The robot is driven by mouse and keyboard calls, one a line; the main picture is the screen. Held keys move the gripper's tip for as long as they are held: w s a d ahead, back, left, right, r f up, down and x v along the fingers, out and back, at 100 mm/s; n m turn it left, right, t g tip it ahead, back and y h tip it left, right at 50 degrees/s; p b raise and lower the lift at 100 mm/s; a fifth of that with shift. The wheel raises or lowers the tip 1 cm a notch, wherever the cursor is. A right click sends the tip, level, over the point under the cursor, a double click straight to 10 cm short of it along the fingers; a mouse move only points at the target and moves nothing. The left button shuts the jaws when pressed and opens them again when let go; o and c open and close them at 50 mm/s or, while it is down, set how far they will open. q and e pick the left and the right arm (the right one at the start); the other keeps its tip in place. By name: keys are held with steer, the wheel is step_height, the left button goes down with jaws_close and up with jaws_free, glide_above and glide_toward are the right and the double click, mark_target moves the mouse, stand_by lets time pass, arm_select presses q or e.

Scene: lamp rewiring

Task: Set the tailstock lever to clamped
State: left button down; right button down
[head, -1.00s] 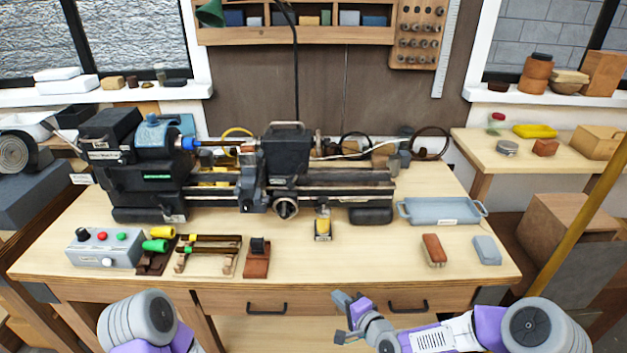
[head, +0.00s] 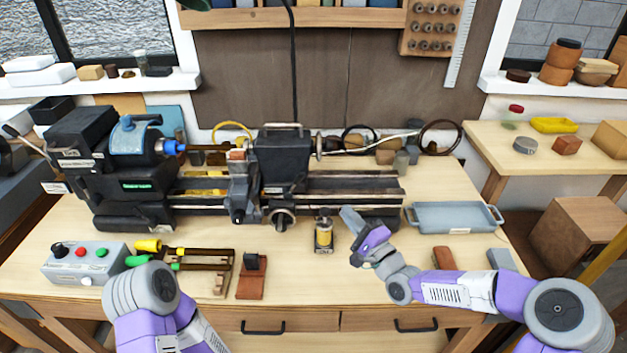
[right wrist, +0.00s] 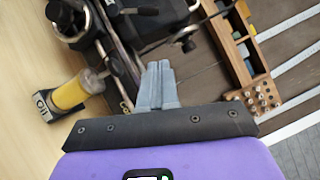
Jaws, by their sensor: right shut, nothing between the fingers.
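The lathe (head: 330,182) stands along the back of the bench in the head view. Its dark block (head: 283,160), which looks like the tailstock, has a flat handle on top, and a handwheel (head: 283,218) shows in front below it. I cannot pick out the clamp lever or its setting for certain. My right gripper (head: 347,214) is shut and empty, raised in front of the lathe's right end, apart from it. In the right wrist view, its closed fingers (right wrist: 160,70) show with dark lathe parts beyond them. My left arm shows at lower left; its gripper is out of view.
A yellow oil bottle (head: 324,235) stands just left of my right gripper, in front of the lathe. A grey-blue tray (head: 455,230) lies to the right. A control box (head: 85,262) and wooden fixtures (head: 210,262) occupy the left front.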

mark_target(295, 184)
steer(key=x, duration=1)
steer(key=shift+a, duration=0.1)
steer(key=shift+w+a+r, duration=0.15)
steer(key=shift+a+r, duration=0.05)
steer(key=shift+a, duration=0.4)
steer(key=shift+w+a+r, duration=0.1)
steer(key=shift+a+r, duration=0.15)
steer(key=shift+a, duration=0.35)
steer(key=shift+w+a+r, duration=0.15)
steer(key=shift+a+r, duration=0.05)
steer(key=shift+a, duration=0.4)
steer(key=shift+r, duration=0.15)
